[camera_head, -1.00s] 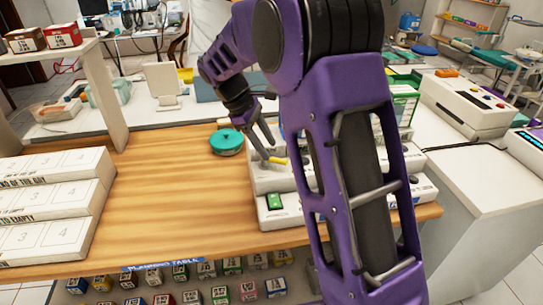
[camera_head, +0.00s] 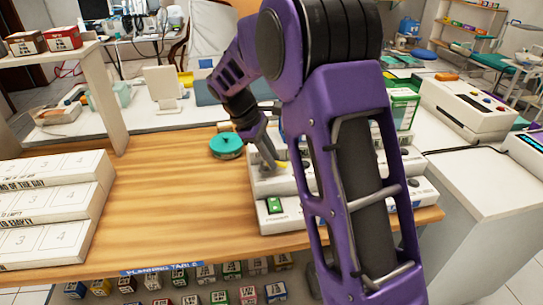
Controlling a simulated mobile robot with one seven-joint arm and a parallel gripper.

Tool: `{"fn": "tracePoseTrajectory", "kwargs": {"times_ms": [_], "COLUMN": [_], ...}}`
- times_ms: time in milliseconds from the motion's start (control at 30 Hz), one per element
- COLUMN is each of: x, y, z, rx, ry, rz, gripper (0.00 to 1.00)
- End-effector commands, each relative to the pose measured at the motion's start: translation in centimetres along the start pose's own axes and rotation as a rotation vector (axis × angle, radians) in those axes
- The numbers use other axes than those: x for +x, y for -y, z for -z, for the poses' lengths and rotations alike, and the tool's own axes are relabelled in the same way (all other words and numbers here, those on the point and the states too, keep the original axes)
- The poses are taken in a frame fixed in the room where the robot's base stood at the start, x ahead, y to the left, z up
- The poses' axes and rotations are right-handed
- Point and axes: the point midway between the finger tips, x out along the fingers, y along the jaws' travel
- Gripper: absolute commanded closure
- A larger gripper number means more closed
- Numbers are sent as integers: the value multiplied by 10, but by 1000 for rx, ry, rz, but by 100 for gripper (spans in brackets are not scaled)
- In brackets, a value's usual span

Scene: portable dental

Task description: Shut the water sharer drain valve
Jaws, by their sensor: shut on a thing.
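A small yellow lever (camera_head: 283,164), which looks like the drain valve handle, sits on top of a white unit (camera_head: 268,186) at the table's right side. My gripper (camera_head: 272,158) comes down from the upper left, with its fingers at the lever. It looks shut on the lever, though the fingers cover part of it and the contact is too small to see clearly. My purple arm hides the right part of the unit.
A round teal-lidded container (camera_head: 227,146) stands just left of my gripper. A lower white unit with a green power switch (camera_head: 274,206) is in front.

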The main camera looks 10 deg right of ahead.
Motion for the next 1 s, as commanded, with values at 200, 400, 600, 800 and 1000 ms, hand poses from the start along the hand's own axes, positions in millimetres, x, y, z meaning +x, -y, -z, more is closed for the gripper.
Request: {"fn": "tracePoseTrajectory", "kwargs": {"times_ms": [200,400,600,800,1000], "x": [-1,-1,-1,-1,0], "y": [0,-2,-4,-7,-10], "z": [0,-1,-2,-1,0], "rx": [-5,-58,-170,-295,-395], "ry": [-1,-12,-35,-64,-85], "rz": [-2,-24,-70,-122,-164], "gripper": [100,100,100,100,100]}}
